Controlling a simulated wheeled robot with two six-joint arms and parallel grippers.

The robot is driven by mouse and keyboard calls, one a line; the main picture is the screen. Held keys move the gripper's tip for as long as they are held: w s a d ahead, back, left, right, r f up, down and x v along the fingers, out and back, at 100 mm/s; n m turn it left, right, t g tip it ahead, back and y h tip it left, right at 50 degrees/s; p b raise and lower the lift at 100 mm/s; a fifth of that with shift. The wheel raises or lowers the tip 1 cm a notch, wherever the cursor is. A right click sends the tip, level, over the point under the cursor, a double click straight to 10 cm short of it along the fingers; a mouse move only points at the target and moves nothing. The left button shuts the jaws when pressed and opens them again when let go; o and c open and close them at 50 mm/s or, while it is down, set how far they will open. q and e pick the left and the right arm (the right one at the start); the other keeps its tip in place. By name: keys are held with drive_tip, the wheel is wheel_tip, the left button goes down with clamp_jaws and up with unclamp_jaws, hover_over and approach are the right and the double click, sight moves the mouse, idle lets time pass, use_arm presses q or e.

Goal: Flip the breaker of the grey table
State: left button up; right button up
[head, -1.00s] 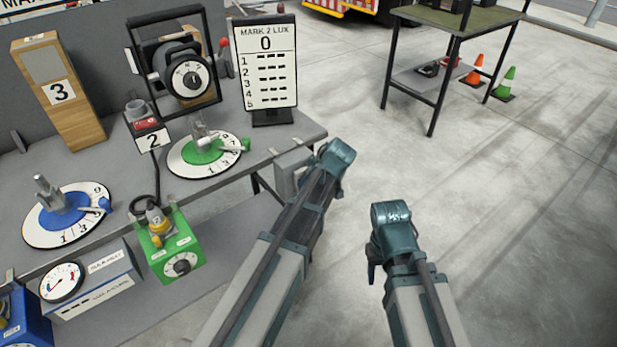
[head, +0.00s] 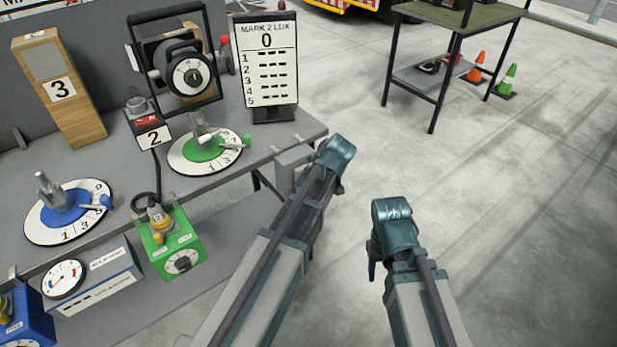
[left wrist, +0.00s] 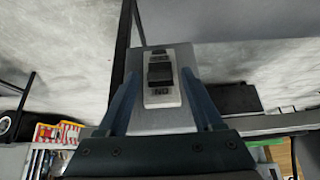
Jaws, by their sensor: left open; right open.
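The grey table (head: 262,143) fills the left of the head view. A small grey breaker box (head: 291,167) sits at its right end, partly behind my left arm. In the left wrist view the breaker box (left wrist: 146,119) shows a pale plate with a dark switch (left wrist: 160,71) and a small label below it. My left gripper (left wrist: 160,97) is open there, with its two fingers on either side of the plate. Whether they touch the box cannot be told. In the head view its fingers are hidden. My right gripper (head: 373,262) hangs empty over the floor, away from the table.
On the table are a green dial (head: 205,152), a blue dial (head: 68,212), a lamp (head: 190,74) and a score board (head: 266,65). A second table (head: 440,75) stands behind on open floor.

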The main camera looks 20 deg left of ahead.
use_arm(q)
drive_tip(key=p+v, duration=1.1)
drive_tip(key=v, duration=0.2)
drive_tip(key=shift+s+d+r, duration=0.15)
drive_tip(key=shift+r, duration=0.15)
drive_tip(key=s+d+f+m+g+h, duration=0.1)
drive_tip(key=s+d+m+g+h, duration=0.1)
drive_tip(key=s+m, duration=0.5)
drive_tip(key=s+d+f+m+g+h+p, duration=0.1)
drive_tip(key=s+d+m, duration=0.4)
drive_tip(key=s, duration=0.7)
drive_tip(key=shift+s+f+m+g+h, duration=0.3)
drive_tip(key=shift+m+g+h, duration=0.25)
drive_tip(key=shift+m, duration=0.55)
